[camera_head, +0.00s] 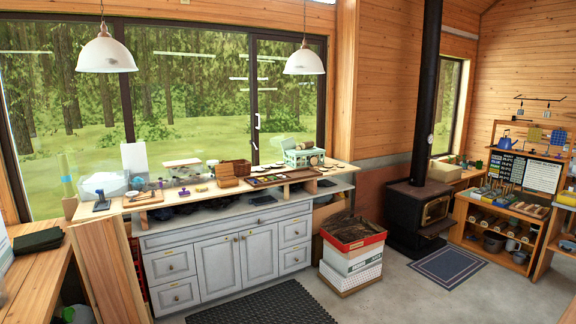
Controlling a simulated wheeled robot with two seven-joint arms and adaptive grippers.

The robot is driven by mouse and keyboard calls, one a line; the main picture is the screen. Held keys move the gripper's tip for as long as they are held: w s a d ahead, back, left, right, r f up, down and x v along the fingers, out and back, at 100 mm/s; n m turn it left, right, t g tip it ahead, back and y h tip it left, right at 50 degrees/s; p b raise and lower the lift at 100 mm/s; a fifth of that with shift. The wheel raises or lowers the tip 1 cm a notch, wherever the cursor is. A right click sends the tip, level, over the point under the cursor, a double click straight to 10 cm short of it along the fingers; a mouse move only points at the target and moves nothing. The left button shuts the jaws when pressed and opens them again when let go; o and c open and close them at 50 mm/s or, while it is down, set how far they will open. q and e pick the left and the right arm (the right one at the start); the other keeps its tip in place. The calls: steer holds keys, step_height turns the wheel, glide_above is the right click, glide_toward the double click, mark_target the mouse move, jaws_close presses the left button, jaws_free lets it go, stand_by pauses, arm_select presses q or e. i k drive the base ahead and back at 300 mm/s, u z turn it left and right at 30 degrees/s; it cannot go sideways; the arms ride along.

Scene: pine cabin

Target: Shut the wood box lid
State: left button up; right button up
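I cannot tell for sure which container is the wood box. A small brown wooden box (226,175) sits on the counter top, in front of a wicker-like basket (240,167); its lid is too small to make out. On the floor, a white carton with a red rim (350,269) is open at the top and holds dark brown sticks or kindling. No separate lid for the carton can be made out. Neither of my grippers shows in this view.
A long counter (284,178) with grey cabinets (226,257) runs under the window and carries many small items. A black stove (417,211) stands right of the carton. Dark mats (265,303) and (447,267) lie on open floor. A shelf (495,232) stands far right.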

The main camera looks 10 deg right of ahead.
mark_target(224, 170)
steer(key=z, duration=0.2)
steer(key=i, duration=0.75)
steer(key=u, duration=0.4)
steer(key=i, duration=2)
steer(key=u, duration=0.2)
steer(key=i, duration=2.2)
steer(key=z, duration=0.25)
